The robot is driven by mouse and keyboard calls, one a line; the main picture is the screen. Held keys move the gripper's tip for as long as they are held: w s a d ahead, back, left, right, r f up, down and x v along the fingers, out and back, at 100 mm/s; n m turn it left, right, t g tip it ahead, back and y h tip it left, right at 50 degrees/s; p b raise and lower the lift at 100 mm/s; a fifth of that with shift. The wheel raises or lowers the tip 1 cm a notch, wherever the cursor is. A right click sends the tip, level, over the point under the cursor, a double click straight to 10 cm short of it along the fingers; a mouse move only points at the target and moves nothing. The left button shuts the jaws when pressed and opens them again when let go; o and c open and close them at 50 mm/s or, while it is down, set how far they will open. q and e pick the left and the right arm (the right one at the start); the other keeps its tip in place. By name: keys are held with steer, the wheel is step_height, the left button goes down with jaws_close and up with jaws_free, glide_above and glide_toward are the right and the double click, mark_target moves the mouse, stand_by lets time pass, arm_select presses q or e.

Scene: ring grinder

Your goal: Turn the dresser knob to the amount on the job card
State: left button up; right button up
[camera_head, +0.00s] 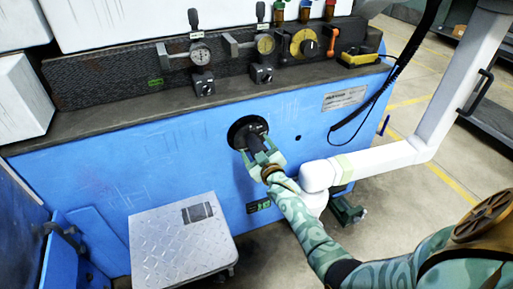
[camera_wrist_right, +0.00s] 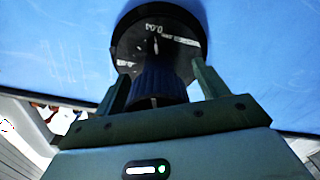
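The dresser knob is a dark ribbed grip (camera_wrist_right: 160,82) in front of a round black dial (camera_head: 240,127) on the blue machine front. The dial (camera_wrist_right: 150,32) carries white marks, including a small number that reads roughly 0.03. My right gripper (camera_head: 262,152) is at the knob, its green fingers (camera_wrist_right: 162,75) on either side of the grip. A thin gap seems to show at the left finger, so I cannot tell whether they press on it. My left gripper is out of view. I cannot make out a job card.
A ledge (camera_head: 110,113) above the knob bears dial gauges (camera_head: 200,55) and a yellow dial block (camera_head: 303,44). A metal-topped step (camera_head: 180,240) stands on the floor at lower left. A white plate (camera_head: 344,98) is on the machine front. Open floor lies at right.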

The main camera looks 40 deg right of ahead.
steer(key=shift+r, duration=0.15)
steer(key=shift+s, duration=0.3)
arm_select(q)
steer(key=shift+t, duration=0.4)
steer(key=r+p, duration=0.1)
steer(key=p, duration=0.1)
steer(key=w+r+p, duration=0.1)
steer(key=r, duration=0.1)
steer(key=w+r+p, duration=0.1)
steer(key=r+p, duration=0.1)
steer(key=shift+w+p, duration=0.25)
steer(key=shift+p, duration=0.05)
arm_select(e)
steer(key=v, duration=1.5)
steer(key=shift+s, duration=0.35)
